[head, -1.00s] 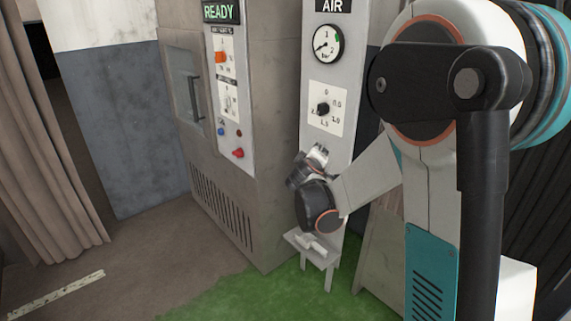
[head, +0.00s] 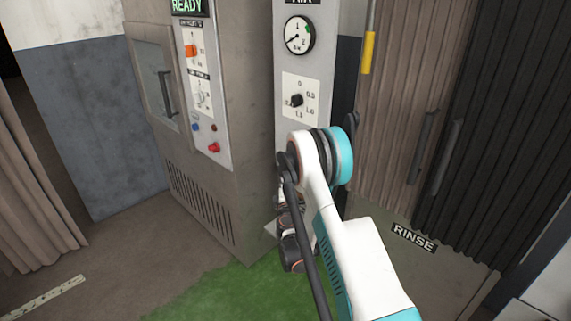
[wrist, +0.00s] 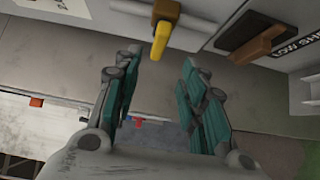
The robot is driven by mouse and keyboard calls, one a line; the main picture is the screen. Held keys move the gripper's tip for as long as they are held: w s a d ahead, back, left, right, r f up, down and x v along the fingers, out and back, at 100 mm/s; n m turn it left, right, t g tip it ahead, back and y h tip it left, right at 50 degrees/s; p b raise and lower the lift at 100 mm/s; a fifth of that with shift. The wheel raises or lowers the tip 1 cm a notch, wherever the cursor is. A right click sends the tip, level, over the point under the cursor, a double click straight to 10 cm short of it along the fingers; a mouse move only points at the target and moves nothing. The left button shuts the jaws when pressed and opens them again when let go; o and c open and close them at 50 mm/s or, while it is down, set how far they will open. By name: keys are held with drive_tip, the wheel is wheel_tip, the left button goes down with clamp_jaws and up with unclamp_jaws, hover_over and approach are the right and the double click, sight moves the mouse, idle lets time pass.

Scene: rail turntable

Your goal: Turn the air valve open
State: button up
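The AIR panel (head: 285,62) stands in the middle of the head view, with a round gauge (head: 299,36) and a black dial knob (head: 296,100) below it. The gauge needle points to the lower left, away from a green mark. A yellow lever on an orange-brown hub (wrist: 160,35) shows in the wrist view. My gripper (wrist: 160,62) is open and empty, and the lever's end shows between its fingertips in the picture. I cannot tell its distance or whether it touches. In the head view my arm hides the panel's lower part, and the fingertips cannot be made out.
The READY cabinet (head: 215,195) stands left of the panel. A yellow bar (head: 368,52) hangs right of it, beside dark folding doors (head: 470,120) and a RINSE label (head: 413,238). A brown handle (wrist: 257,43) shows in the wrist view. Green floor (head: 215,295) is open in front.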

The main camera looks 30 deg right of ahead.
drive_tip(key=b+x, duration=0.3)
drive_tip(key=x, duration=1)
drive_tip(key=shift+w+d, duration=0.1)
drive_tip(key=shift+w, duration=0.1)
drive_tip(key=c, duration=0.9)
